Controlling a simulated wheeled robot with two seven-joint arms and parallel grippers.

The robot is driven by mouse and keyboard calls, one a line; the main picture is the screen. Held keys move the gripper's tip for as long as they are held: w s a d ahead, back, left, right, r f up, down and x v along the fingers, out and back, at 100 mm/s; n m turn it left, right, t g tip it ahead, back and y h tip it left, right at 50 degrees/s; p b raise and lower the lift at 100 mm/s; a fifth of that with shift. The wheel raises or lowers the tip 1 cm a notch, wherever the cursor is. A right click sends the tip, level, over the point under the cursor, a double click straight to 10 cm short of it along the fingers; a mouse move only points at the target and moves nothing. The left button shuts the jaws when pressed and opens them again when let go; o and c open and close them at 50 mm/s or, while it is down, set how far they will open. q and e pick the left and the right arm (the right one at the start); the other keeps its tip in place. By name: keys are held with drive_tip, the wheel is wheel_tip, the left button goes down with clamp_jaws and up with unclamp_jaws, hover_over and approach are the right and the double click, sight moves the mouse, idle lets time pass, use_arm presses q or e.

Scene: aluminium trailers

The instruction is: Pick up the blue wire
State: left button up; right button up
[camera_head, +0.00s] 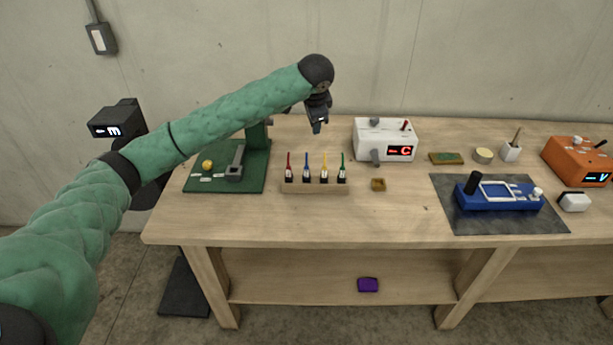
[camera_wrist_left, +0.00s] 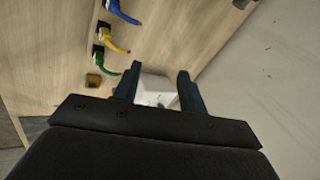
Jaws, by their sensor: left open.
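The blue wire (camera_head: 306,164) stands upright in a wooden rack (camera_head: 316,188), second from the left, between a red wire (camera_head: 289,167) and a yellow wire (camera_head: 324,166); a green wire (camera_head: 342,168) is at the right end. In the left wrist view the blue wire (camera_wrist_left: 122,12) is at the top edge, partly cut off, above the yellow and green wires. My left gripper (camera_head: 318,128) is open and empty, above and behind the rack, apart from the wires. In the wrist view its two fingers (camera_wrist_left: 156,85) stand apart with a white box beyond them. My right gripper is not in view.
A white box with a red display (camera_head: 371,146) stands right of the rack, with a small wooden block (camera_head: 378,184) in front. A green board with a stand (camera_head: 196,181) is at left. A dark mat (camera_head: 464,222) carries a blue device (camera_head: 497,200). The table front is clear.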

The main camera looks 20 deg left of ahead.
sight(306, 167)
use_arm(q)
drive_tip(key=s+f+g, duration=0.1)
drive_tip(key=f, duration=0.2)
drive_tip(key=a+f+m+g+h, duration=0.1)
drive_tip(key=f+g, duration=0.1)
drive_tip(key=f, duration=0.1)
drive_tip(key=s+f+m+g, duration=0.1)
drive_tip(key=f+g, duration=0.1)
drive_tip(key=f, duration=0.1)
drive_tip(key=shift+s+a+f, duration=0.2)
drive_tip(key=shift+s+a, duration=0.15)
drive_tip(key=shift+s+m, duration=0.1)
drive_tip(key=shift+m, duration=0.4)
drive_tip(key=shift+f+p, duration=0.55)
drive_tip(key=shift+f, duration=0.7)
drive_tip(key=shift+d+f+p, duration=0.1)
drive_tip(key=shift+f+p, duration=0.25)
drive_tip(key=f+p, duration=0.1)
drive_tip(key=f, duration=0.1)
drive_tip(key=f+p, duration=0.1)
drive_tip(key=shift+s+d+f, duration=0.2)
drive_tip(key=shift+f, duration=0.6)
clamp_jaws()
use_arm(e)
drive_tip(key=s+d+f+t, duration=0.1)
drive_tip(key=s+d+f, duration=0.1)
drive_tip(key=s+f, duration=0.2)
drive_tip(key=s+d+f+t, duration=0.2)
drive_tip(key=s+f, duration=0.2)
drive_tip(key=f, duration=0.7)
